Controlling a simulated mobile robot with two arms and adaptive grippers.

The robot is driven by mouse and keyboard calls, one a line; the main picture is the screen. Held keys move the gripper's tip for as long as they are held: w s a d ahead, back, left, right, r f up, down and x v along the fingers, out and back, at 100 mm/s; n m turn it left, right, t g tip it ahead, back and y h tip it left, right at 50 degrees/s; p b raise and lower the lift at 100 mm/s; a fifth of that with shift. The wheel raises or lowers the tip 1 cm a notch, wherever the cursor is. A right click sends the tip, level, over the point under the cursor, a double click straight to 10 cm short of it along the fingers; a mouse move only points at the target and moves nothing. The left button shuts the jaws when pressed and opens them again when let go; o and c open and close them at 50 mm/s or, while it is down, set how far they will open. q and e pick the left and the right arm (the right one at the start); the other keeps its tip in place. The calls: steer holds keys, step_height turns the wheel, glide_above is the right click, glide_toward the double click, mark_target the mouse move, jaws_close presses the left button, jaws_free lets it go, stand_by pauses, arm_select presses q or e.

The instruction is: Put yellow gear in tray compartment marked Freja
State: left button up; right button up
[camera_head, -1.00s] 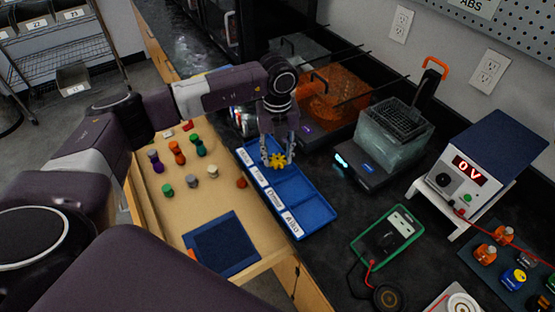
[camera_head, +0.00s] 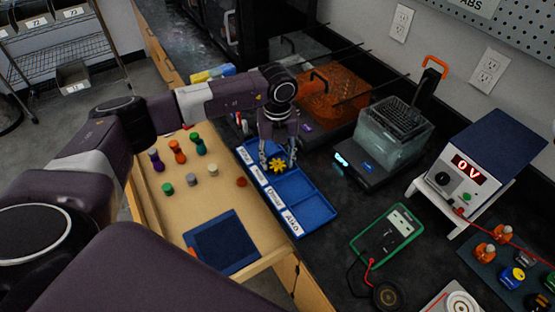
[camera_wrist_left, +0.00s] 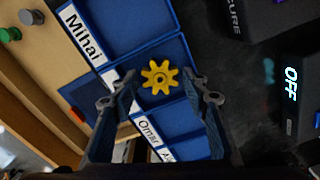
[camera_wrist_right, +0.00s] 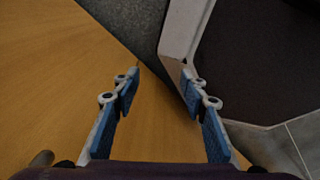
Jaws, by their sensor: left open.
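The yellow gear (camera_head: 277,166) is in the blue tray (camera_head: 313,211), between the spread fingers of my left gripper (camera_head: 278,160). In the left wrist view the gear (camera_wrist_left: 160,77) lies flat in the compartment between those labelled Mihai and Omar. That compartment's own label (camera_wrist_left: 121,83) is mostly covered by a finger, so I cannot read it. My left gripper (camera_wrist_left: 160,90) is open, its fingers apart from the gear on both sides. My right gripper (camera_wrist_right: 160,75) is open and empty in the right wrist view, over a wooden surface.
Several coloured pegs (camera_head: 178,152) stand on the wooden board left of the tray. A dark blue mat (camera_head: 222,243) lies on it.

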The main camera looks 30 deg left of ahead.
mark_target(278, 165)
arm_select(q)
step_height(278, 165, up, 12)
steer(key=b, duration=0.2)
stand_by(0.6)
